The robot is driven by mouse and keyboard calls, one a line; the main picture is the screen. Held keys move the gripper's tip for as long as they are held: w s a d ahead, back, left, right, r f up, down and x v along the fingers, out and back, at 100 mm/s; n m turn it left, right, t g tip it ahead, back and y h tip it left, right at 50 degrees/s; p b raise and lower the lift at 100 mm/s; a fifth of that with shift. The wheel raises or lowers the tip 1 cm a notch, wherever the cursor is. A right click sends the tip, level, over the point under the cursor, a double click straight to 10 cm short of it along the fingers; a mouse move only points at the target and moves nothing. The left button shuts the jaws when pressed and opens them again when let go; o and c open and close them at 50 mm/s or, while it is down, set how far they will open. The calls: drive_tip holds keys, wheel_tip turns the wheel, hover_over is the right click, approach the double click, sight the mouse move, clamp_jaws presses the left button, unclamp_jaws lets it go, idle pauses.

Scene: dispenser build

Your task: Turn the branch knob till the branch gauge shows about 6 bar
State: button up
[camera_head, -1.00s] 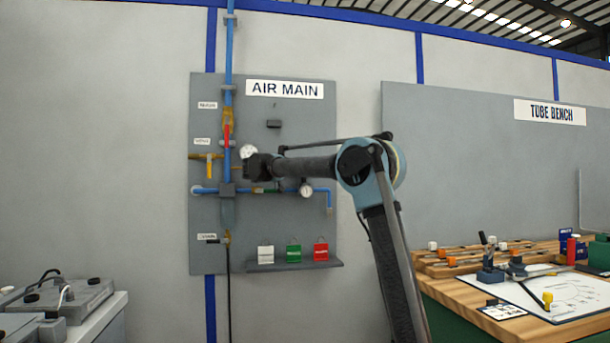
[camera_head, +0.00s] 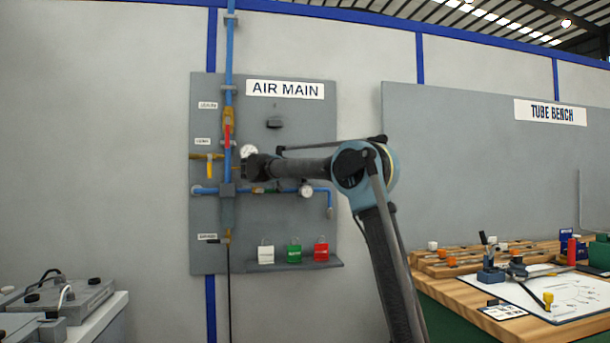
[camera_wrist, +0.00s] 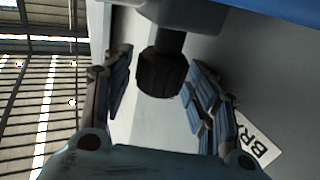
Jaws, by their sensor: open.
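The black branch knob (camera_wrist: 161,72) sits on a dark stem between the two fingers of my gripper (camera_wrist: 160,88) in the wrist view. The fingers are open, with a gap on both sides of the knob. In the head view my gripper (camera_head: 252,167) is at the AIR MAIN board and hides the knob. A round white gauge (camera_head: 306,190) sits on the horizontal blue pipe to its right; its needle is too small to read. Another white gauge (camera_head: 249,151) shows just above my gripper. I cannot tell for certain which is the branch gauge.
The AIR MAIN board (camera_head: 285,220) carries a red-handled valve (camera_head: 227,135), a yellow valve handle (camera_head: 209,168) and blue pipes. White, green and red tags stand on its lower shelf (camera_head: 325,265). A partly cut-off label (camera_wrist: 254,140) is beside the right finger.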

drive_tip(key=shift+d, duration=0.1)
drive_tip(key=shift+n+t+y, duration=1.9)
drive_tip(key=shift+y, duration=0.4)
drive_tip(key=n+t+y, duration=0.1)
drive_tip(key=n+y, duration=0.1)
drive_tip(key=y, duration=0.2)
drive_tip(key=n+t+y, duration=0.1)
drive_tip(key=n+y, duration=0.2)
drive_tip(key=shift+d+y, duration=0.1)
drive_tip(key=shift+y, duration=0.3)
drive_tip(key=shift+n+g+y, duration=0.25)
drive_tip(key=shift+n+y, duration=1.05)
drive_tip(key=shift+y, duration=0.6)
drive_tip(key=shift+n+g+y, duration=0.25)
drive_tip(key=shift+n+y, duration=1.05)
drive_tip(key=shift+y, duration=0.6)
drive_tip(key=shift+n+g+y, duration=1.4)
drive_tip(key=shift+n+y, duration=0.5)
drive_tip(key=shift+y, duration=0.7)
drive_tip(key=v, duration=1.8)
drive_tip(key=s+f+g, duration=0.2)
drive_tip(key=s+f, duration=0.3)
drive_tip(key=f, duration=0.2)
drive_tip(key=s+a+f+g+h, duration=0.1)
drive_tip(key=s+f+g, duration=0.1)
drive_tip(key=s+f, duration=0.3)
drive_tip(key=shift+s+a+f+g, duration=0.3)
drive_tip(key=shift+s+a+f, duration=0.05)
drive_tip(key=shift+f, duration=1.35)
